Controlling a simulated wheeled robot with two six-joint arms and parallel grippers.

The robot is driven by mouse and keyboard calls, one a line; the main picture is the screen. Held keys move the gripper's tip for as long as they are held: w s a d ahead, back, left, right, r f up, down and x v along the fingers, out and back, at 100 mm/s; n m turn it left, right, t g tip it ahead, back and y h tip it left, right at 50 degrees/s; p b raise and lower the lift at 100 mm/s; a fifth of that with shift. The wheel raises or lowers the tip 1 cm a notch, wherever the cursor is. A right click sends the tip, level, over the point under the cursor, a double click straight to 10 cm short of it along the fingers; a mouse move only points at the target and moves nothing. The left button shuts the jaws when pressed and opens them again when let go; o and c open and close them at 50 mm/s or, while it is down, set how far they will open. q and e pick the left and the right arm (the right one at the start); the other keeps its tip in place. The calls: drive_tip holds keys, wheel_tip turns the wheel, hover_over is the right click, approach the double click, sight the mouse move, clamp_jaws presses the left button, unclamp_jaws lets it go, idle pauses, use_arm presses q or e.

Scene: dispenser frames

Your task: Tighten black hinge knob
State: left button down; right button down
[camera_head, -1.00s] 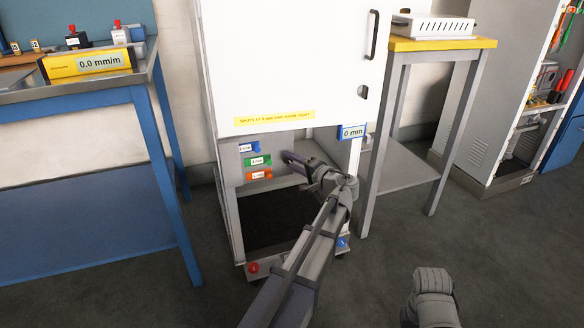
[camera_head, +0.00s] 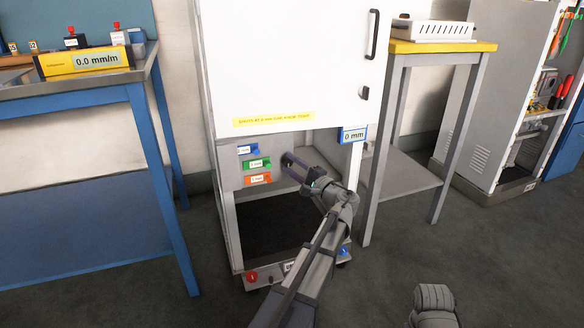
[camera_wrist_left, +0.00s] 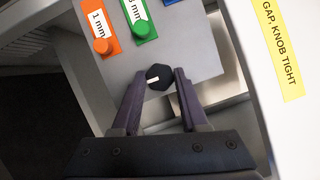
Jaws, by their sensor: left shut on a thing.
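The black hinge knob (camera_wrist_left: 158,77) has a white mark and sits between the two fingertips in the left wrist view. My left gripper (camera_wrist_left: 159,80) is shut on the knob, with one dark finger on each side of it. In the head view my left gripper (camera_head: 290,162) reaches into the opening below the white cabinet door (camera_head: 290,60). The knob cannot be made out there. A blue-framed display (camera_head: 353,135) at the door's lower right corner reads 0 mm.
Blue, green and orange (camera_head: 257,179) labelled tags hang on a grey panel beside the gripper. A yellow strip (camera_head: 273,119) on the door carries text. A blue bench (camera_head: 160,130) stands left, and a yellow-topped table (camera_head: 440,46) stands right of the cabinet.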

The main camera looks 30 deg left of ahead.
idle(0.3)
use_arm(q)
drive_tip(key=shift+c, duration=2.2)
unclamp_jaws()
drive_tip(key=v, duration=0.7)
drive_tip(key=shift+d+b, duration=0.4)
drive_tip(key=shift+s+f, duration=0.1)
drive_tip(key=shift+s, duration=0.05)
drive_tip(key=s+d+f+n+g+h+p, duration=0.1)
drive_tip(key=s+d+f+g+h+p, duration=0.2)
drive_tip(key=s+d+h+p, duration=0.8)
drive_tip(key=s+d+f+n+g+h+p, duration=0.2)
drive_tip(key=s+d+f+g+h+p, duration=0.3)
drive_tip(key=s+d, duration=1.05)
wheel_tip(320, 180, up, 39)
drive_tip(key=w+d+t+h+p, duration=0.1)
drive_tip(key=d+p, duration=0.1)
drive_tip(key=p, duration=3.6)
drive_tip(key=shift+w+t+p, duration=0.2)
drive_tip(key=shift+t+p, duration=0.1)
drive_tip(key=shift+p, duration=0.1)
